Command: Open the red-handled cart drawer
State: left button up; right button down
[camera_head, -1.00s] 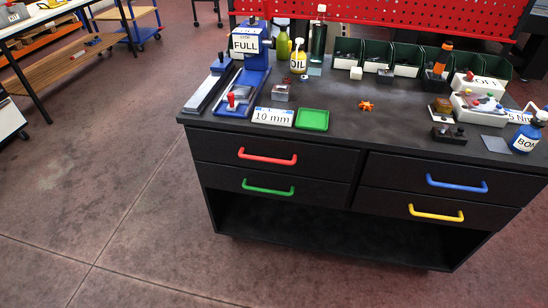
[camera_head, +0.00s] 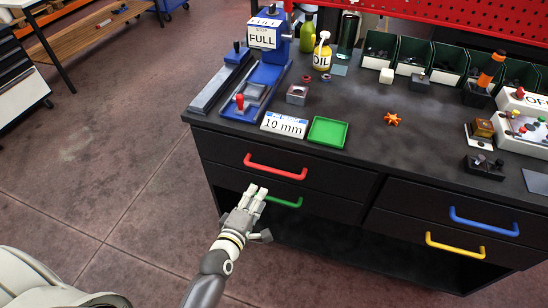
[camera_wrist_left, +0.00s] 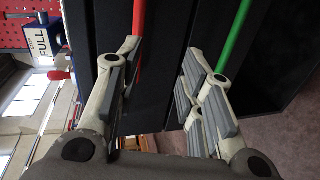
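The red handle (camera_head: 275,167) is on the upper left drawer (camera_head: 225,150) of the dark cart. That drawer looks shut, flush with the front. My left gripper (camera_head: 257,195) is in front of the cart, below the red handle and beside the green handle (camera_head: 285,201), whose left part it hides. In the left wrist view, my left gripper (camera_wrist_left: 165,75) is open, its fingers apart with nothing held. The red handle (camera_wrist_left: 139,35) shows near the left-hand finger and the green handle (camera_wrist_left: 236,35) near the right-hand fingers. Contact cannot be told. My right gripper is not in view.
Blue (camera_head: 484,222) and yellow (camera_head: 455,245) handles are on the right-hand drawers. The cart top holds a green tray (camera_head: 328,131), a "10 mm" sign (camera_head: 284,124), a blue press (camera_head: 268,75), bottles and bins. The floor left of the cart is clear.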

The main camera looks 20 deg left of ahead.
aim_at(267, 168)
pick_arm(q)
jog(key=shift+n, duration=0.4)
jog(key=shift+w+r, duration=0.1)
jog(key=shift+w, duration=5.45)
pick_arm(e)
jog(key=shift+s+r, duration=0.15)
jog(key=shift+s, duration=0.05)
pick_arm(q)
grip_shut()
